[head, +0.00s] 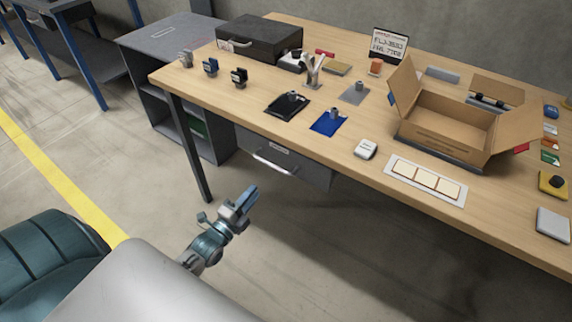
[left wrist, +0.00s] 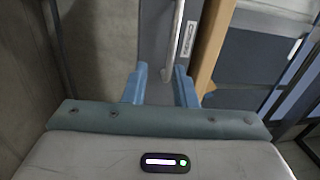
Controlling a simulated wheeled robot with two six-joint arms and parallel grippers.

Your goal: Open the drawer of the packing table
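The packing table (head: 225,83) has a light wooden top. Its grey drawer (head: 314,176) hangs under the near edge, with a silver bar handle (head: 275,165) on the front. The drawer looks shut. My left gripper (head: 251,193) is in front of and below the handle, apart from it. In the left wrist view the two blue fingers of my left gripper (left wrist: 159,72) are spread with nothing between them. The handle (left wrist: 174,45) runs upright ahead, nearer the right finger, on the grey drawer front (left wrist: 151,30). My right gripper is out of view.
A table leg (head: 190,145) stands left of the drawer, beside a grey shelf cabinet (head: 165,45). On top are an open cardboard box (head: 445,123), a dark case (head: 260,38) and several small parts. The floor before the drawer is clear.

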